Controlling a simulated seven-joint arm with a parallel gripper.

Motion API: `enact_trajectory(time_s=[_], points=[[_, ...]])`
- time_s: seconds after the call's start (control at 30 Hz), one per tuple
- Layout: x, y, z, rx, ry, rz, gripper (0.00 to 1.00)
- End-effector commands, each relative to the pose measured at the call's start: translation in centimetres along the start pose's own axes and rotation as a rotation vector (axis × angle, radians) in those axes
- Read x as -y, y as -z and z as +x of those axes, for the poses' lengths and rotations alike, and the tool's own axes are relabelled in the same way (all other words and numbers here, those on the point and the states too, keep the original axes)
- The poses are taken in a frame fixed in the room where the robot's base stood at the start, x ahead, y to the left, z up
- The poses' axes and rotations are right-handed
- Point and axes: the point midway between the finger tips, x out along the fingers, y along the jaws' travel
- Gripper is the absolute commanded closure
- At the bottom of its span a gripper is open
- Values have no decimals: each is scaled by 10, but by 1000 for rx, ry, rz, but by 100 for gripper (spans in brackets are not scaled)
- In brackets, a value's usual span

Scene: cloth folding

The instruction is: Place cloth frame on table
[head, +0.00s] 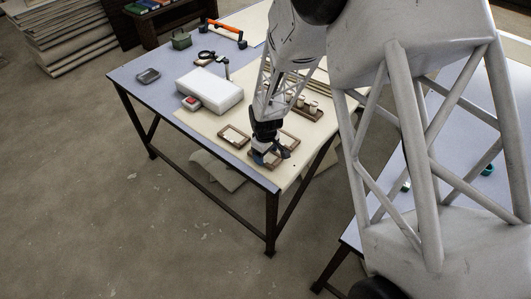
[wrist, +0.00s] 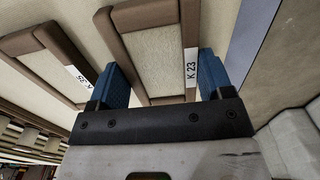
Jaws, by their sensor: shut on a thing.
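My gripper (head: 266,157) is low over the near corner of the table (head: 258,176). In the wrist view its two blue fingers (wrist: 160,66) are shut on a brown wooden cloth frame marked K 23 (wrist: 150,14), one finger on each side. Pale cloth fills this frame. I cannot tell whether it touches the table or hangs just above it. In the head view my gripper partly hides the held frame.
A small brown frame (head: 222,134) lies left of my gripper. A white box (head: 210,88) and a red-and-white item (head: 191,103) stand farther left. A wooden rack with pale spools (head: 313,107) is behind. The table edge (wrist: 250,40) runs close on the right in the wrist view.

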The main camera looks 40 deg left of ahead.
Motion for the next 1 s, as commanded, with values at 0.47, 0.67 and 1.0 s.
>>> enact_trajectory(time_s=[0.47, 0.67, 1.0], points=[[0, 0, 3, 0, 0, 0, 1], [0, 0, 3, 0, 0, 0, 1], [0, 0, -7, -1, -1, 0, 1]])
